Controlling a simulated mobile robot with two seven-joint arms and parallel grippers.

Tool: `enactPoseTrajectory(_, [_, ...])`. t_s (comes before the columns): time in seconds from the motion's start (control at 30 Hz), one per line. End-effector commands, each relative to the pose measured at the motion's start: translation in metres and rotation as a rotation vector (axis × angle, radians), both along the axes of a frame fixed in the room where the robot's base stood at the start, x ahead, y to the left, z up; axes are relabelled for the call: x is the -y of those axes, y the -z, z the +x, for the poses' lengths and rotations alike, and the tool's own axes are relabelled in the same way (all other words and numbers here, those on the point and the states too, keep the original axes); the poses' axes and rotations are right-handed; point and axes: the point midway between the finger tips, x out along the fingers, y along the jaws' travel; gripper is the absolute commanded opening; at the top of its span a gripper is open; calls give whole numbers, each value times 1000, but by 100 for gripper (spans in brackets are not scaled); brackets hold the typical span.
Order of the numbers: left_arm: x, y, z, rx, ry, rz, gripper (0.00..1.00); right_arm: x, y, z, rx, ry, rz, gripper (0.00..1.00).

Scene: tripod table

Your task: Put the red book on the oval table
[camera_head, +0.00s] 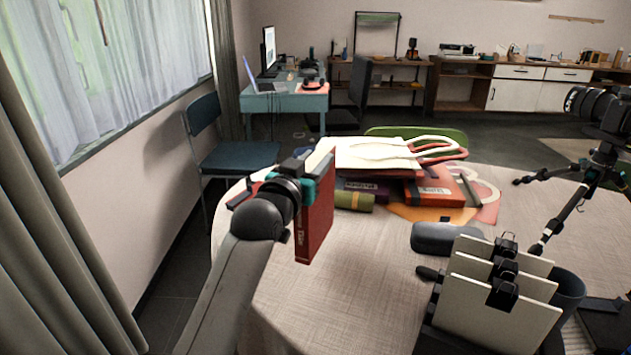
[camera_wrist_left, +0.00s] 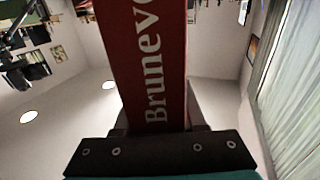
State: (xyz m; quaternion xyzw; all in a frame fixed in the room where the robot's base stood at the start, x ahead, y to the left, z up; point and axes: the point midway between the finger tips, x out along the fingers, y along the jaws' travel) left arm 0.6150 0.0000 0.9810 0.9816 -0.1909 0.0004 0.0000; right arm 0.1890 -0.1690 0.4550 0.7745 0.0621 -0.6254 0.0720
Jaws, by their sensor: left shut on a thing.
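The red book (camera_head: 314,217) is held upright in the head view, its spine with white lettering facing me. My left gripper (camera_head: 303,190) is shut on it. The book appears to be above the left part of the oval table (camera_head: 345,275), which has a pale woven cloth; I cannot tell whether its lower edge touches. In the left wrist view the red book (camera_wrist_left: 150,60) fills the middle between the fingers, with the letters "Brunev" showing. My right gripper is not in view.
A dark case (camera_head: 445,238), a file holder with clipped boards (camera_head: 495,290) and a camera tripod (camera_head: 565,205) stand right. The cloth in front is bare.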

Motion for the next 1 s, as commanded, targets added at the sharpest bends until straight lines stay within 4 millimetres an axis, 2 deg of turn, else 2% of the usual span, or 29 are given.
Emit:
enactPoseTrajectory(0.4, [0,33,0,7,0,-2,0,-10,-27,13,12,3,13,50])
enactPoseTrajectory(0.87, [0,37,0,6,0,-3,0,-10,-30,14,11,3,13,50])
enactPoseTrajectory(0.9, [0,41,0,-2,0,1,42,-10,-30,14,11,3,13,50])
enactPoseTrajectory(1.0, [0,41,0,-2,0,1,53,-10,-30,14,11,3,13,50])
